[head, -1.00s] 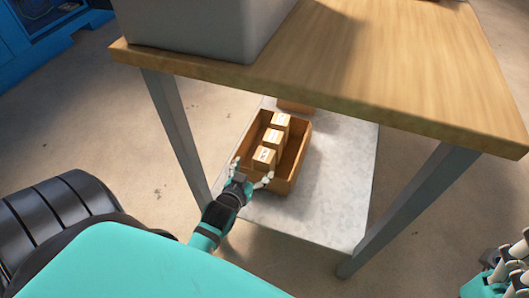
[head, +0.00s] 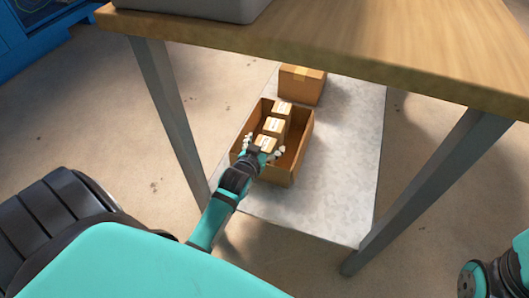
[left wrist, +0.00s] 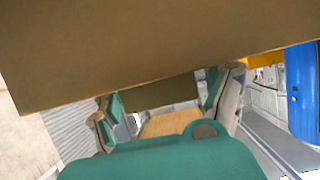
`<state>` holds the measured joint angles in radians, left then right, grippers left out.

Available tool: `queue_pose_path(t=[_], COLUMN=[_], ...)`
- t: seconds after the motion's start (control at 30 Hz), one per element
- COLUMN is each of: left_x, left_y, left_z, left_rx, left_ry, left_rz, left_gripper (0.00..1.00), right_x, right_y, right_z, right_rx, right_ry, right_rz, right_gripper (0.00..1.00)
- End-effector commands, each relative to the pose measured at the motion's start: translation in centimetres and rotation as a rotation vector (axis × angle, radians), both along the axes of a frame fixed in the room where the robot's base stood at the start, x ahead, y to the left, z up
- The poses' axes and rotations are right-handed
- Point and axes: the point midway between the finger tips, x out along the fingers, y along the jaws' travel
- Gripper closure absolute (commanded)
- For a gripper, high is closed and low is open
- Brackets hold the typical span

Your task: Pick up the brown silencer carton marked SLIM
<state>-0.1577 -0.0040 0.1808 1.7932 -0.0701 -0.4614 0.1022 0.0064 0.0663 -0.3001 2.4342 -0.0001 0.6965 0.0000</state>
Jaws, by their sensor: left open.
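Three small brown cartons with white labels stand in a row in an open brown box: the near one (head: 265,143), the middle one (head: 274,127) and the far one (head: 282,109). The labels are too small to read, so I cannot tell which is marked SLIM. My left gripper (head: 264,148) is open at the near end of the box, its fingers spread beside the near carton, which it partly hides. Contact is unclear. In the left wrist view the open fingers (left wrist: 170,108) show below a large, close brown surface. Only part of my right arm shows; its gripper is out of view.
The open box (head: 300,150) stands on a low grey shelf (head: 345,185) under a wooden tabletop (head: 400,50). A closed brown carton (head: 302,85) stands behind it. Grey table legs (head: 170,115) flank the shelf. The shelf is bare to the right of the box.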

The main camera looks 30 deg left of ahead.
Motion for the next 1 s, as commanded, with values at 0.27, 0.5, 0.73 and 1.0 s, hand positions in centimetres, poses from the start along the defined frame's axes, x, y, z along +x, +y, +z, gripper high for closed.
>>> queue_pose_path(t=[0.27, 0.5, 0.73, 1.0], left_x=[0.0, 0.0, 0.0, 0.0], left_y=[0.0, 0.0, 0.0, 0.0], left_z=[0.0, 0.0, 0.1, 2.1], left_rx=[0.000, 0.000, 0.000, 0.001], left_ry=[0.000, 0.000, -0.002, -0.003], left_rz=[0.000, 0.000, 0.000, 0.000], left_gripper=[0.45, 0.77, 0.80, 0.80], right_x=[0.0, 0.0, 0.0, 0.2], right_y=[0.0, 0.0, 0.0, -0.1], right_z=[0.0, 0.0, 0.0, -0.1], right_rx=[0.000, 0.000, 0.000, 0.003], right_ry=[0.000, -0.001, -0.001, 0.035], right_rz=[0.000, 0.000, 0.001, 0.001], right_gripper=[0.60, 0.60, 0.60, 0.60])
